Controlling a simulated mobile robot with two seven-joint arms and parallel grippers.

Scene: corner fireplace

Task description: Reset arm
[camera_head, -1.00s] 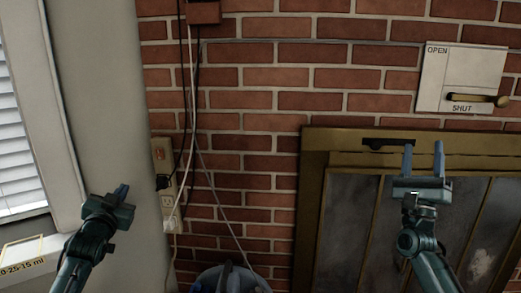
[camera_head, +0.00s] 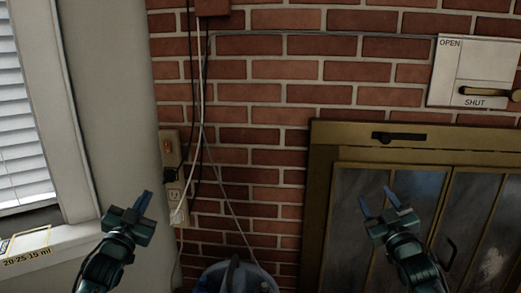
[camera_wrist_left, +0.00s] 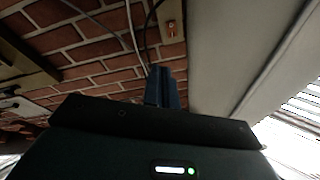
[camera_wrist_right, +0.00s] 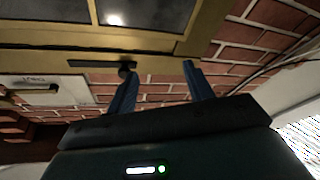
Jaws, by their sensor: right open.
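My left gripper (camera_head: 144,203) is at the lower left of the head view, in front of the grey wall column. Its blue fingers (camera_wrist_left: 166,88) look close together in the left wrist view, with nothing seen between them. My right gripper (camera_head: 377,202) is in front of the lower left part of the brass-framed fireplace doors (camera_head: 383,184). Its two fingers stand apart and empty, and they also show apart in the right wrist view (camera_wrist_right: 160,84). Both arms are bent and clear of the surfaces around them, as far as the head view shows.
A brick wall (camera_head: 262,140) fills the middle. An OPEN/SHUT plate with a brass lever (camera_head: 488,93) is at upper right. A wall outlet (camera_head: 174,195) with hanging cords is near the left column. A bucket-like container (camera_head: 238,277) stands at the bottom. A window (camera_head: 20,140) is at left.

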